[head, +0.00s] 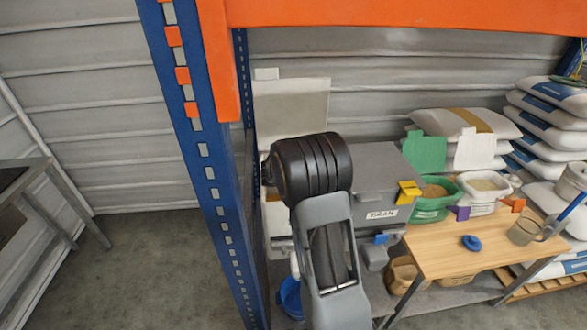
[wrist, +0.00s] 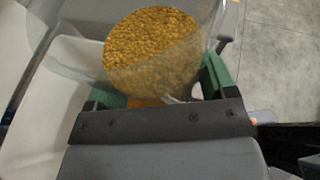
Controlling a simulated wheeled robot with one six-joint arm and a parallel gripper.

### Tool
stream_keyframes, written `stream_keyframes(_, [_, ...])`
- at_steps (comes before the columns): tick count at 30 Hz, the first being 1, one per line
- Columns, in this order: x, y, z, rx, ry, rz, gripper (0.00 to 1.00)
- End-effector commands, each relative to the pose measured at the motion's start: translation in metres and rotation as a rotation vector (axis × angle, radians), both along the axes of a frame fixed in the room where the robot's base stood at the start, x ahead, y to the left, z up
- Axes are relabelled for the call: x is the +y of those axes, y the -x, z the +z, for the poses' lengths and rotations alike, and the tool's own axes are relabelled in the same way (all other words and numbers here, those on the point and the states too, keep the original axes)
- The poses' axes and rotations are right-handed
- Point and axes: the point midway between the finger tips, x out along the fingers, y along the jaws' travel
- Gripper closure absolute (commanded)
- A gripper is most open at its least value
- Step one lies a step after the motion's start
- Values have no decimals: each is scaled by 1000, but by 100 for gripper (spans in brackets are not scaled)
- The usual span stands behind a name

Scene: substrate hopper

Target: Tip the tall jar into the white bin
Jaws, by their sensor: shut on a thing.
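In the wrist view, my gripper (wrist: 160,88) has its green fingers shut on either side of the clear tall jar (wrist: 213,22). Golden-yellow grain (wrist: 150,52) shows through the jar's wall; the jar's exact tilt is hard to tell. A white bin-like surface (wrist: 30,125) lies below and left of the jar. In the head view, a pale bin with a raised lid (head: 300,108) stands behind my arm, mostly hidden. A smaller white open bin (head: 483,190) with pale contents stands further right. The jar and my fingertips are hidden behind my wrist there.
A blue rack post (head: 208,170) stands close left of my arm, with an orange beam (head: 400,12) above. Right are a grey bran bin (head: 382,165), a green bin (head: 432,205) and a wooden table (head: 470,250) with a mug (head: 525,230). Floor at left is clear.

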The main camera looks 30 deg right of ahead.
Motion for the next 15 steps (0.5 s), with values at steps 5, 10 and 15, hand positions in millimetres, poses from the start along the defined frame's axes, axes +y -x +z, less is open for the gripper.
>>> stream_keyframes(5, [-2, 14, 17, 190, 34, 0, 57])
stream_keyframes(10, [-7, 37, 23, 570, 99, 0, 57])
stream_keyframes(15, [-10, 50, 21, 972, 171, -2, 57])
